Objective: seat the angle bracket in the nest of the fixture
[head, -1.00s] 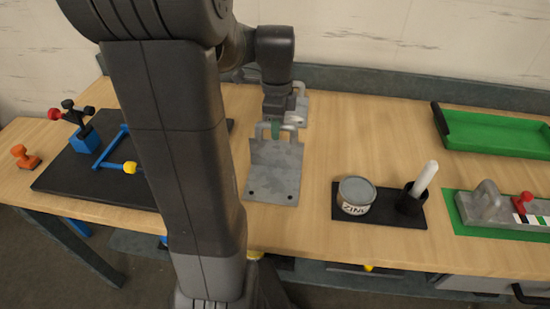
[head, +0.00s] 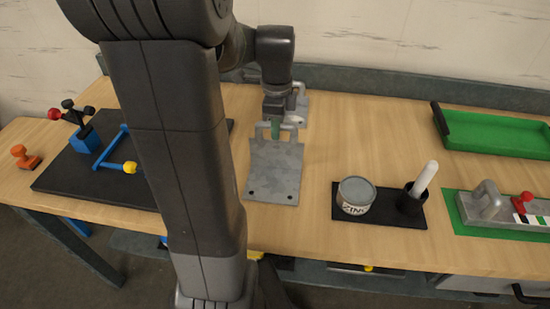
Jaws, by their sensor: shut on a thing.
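A grey metal plate with two holes near its front edge, which looks like the angle bracket (head: 274,172), is in the middle of the head view. My gripper (head: 276,124) points down at its far end and is shut on it there; a green part shows at the jaws. I cannot tell whether the plate touches the table. What looks like the fixture is the dark base plate (head: 62,182) at the left, with a blue frame (head: 112,150) and a blue block (head: 84,143) carrying a red-knobbed lever. My own arm hides part of it; the nest is not clearly visible.
An orange stamp-like object (head: 25,158) is at the far left. A zinc tin (head: 356,196) and a black cup with a white stick (head: 412,198) stand to the right. A green tray (head: 500,155) and a grey handled block (head: 490,203) lie further right.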

